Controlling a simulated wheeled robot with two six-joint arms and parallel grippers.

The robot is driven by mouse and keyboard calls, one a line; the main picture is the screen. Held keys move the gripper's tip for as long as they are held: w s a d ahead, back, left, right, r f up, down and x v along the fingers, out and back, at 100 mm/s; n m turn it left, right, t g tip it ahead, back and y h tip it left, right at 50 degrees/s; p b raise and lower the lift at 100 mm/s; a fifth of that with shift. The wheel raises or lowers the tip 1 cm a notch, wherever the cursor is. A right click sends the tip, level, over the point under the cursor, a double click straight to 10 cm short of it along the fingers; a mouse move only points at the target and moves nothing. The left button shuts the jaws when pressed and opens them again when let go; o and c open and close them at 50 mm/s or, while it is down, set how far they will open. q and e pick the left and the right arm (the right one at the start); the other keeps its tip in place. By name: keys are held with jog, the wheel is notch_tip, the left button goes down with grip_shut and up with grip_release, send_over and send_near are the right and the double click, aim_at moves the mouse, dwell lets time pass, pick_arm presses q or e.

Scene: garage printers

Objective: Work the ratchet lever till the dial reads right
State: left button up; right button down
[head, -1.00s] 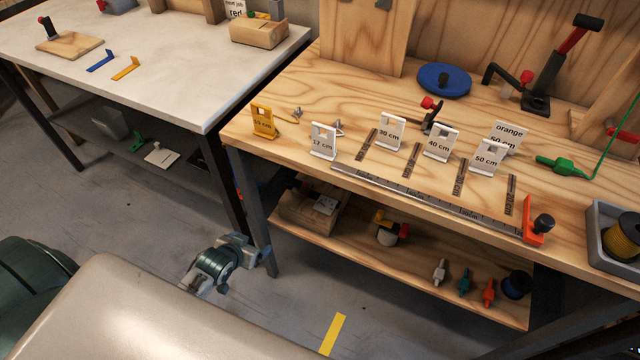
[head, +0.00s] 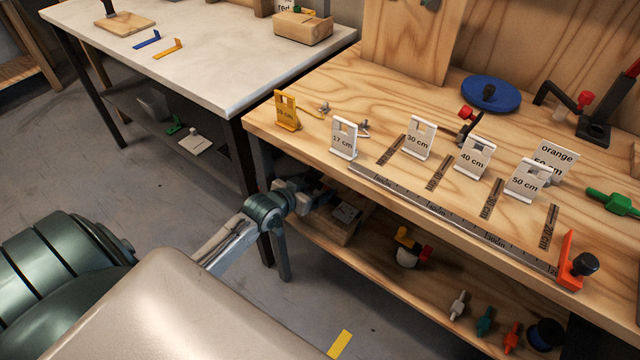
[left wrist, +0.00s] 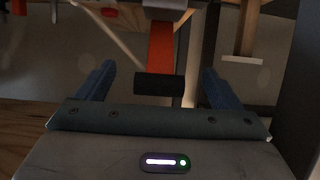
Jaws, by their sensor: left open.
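In the left wrist view my left gripper (left wrist: 158,72) is open, its two blue fingers apart. A red-orange bar with a black cross grip (left wrist: 158,84) shows between the fingers, which are clear of it on both sides. It looks like a lever, but I cannot tell for sure that it is the ratchet lever. In the head view the left gripper (head: 297,194) is by the bench's front left leg, below the top, with its fingers partly hidden. A red lever on a black base (head: 594,132) stands at the bench's back right, cut off by the frame. I see no dial.
The wooden bench (head: 330,100) carries several labelled cards, a metal ruler (head: 450,218) and a blue disc (head: 490,93). Its lower shelf (head: 380,275) holds small items. A white table (head: 215,75) stands at the left. The floor between is mostly clear.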

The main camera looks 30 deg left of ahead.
pick_arm(q)
jog(key=shift+b+x, duration=0.3)
jog(key=shift+x, duration=1.75)
pick_arm(e)
jog(key=shift+w+a+f+t, duration=0.3)
jog(key=shift+a+t, duration=0.05)
jog(key=shift+t, duration=0.05)
pick_arm(q)
jog(key=c, duration=1.4)
jog(key=shift+f, duration=0.1)
pick_arm(e)
jog(key=shift+w, duration=0.1)
